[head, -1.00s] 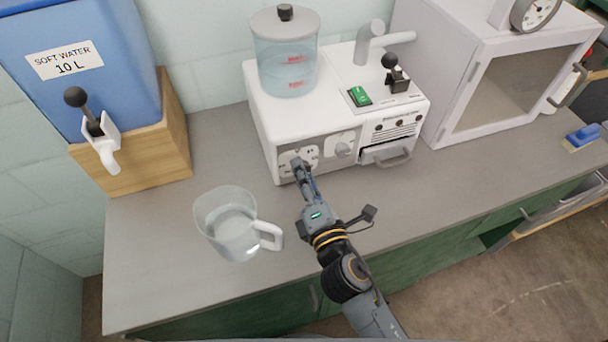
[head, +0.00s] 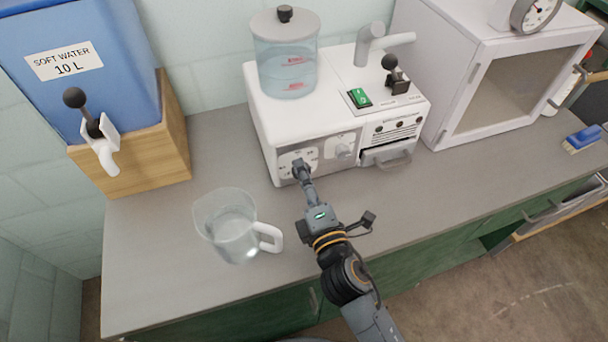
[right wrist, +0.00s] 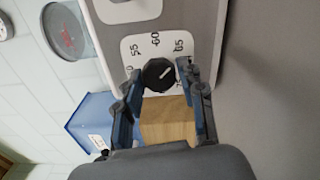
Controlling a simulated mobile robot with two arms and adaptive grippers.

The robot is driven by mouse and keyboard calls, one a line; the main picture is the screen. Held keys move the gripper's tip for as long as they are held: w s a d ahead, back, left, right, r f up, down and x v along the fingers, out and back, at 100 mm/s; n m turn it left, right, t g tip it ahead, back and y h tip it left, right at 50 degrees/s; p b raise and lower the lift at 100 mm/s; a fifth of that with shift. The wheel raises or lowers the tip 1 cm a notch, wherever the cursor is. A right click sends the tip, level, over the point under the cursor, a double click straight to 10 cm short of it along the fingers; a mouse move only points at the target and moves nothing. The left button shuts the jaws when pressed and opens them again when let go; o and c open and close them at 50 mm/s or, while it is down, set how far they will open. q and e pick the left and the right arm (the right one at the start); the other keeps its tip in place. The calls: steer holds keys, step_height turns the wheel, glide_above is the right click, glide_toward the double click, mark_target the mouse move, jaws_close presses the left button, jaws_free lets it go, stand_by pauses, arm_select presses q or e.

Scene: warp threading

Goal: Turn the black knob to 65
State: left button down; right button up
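The black knob (right wrist: 159,75) sits on a white dial plate (right wrist: 128,47) marked 55, 60 and 65. Its white pointer line slants up and right in the right wrist view, to the 65 side of the 60 mark; the exact reading is hard to tell. My right gripper (right wrist: 159,68) has one finger on each side of the knob, and the fingertips appear to touch it. In the head view my right gripper (head: 299,167) reaches the left dial on the front of the white machine (head: 290,122) and mostly hides the knob. My left gripper is not in view.
A clear jug (head: 228,228) stands on the grey counter (head: 160,250), left of my right arm. A blue water tank (head: 100,35) stands at the left on a wooden block (head: 150,165).

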steer(key=shift+o, duration=1)
steer(key=shift+s, duration=0.1)
steer(key=v, duration=1.2)
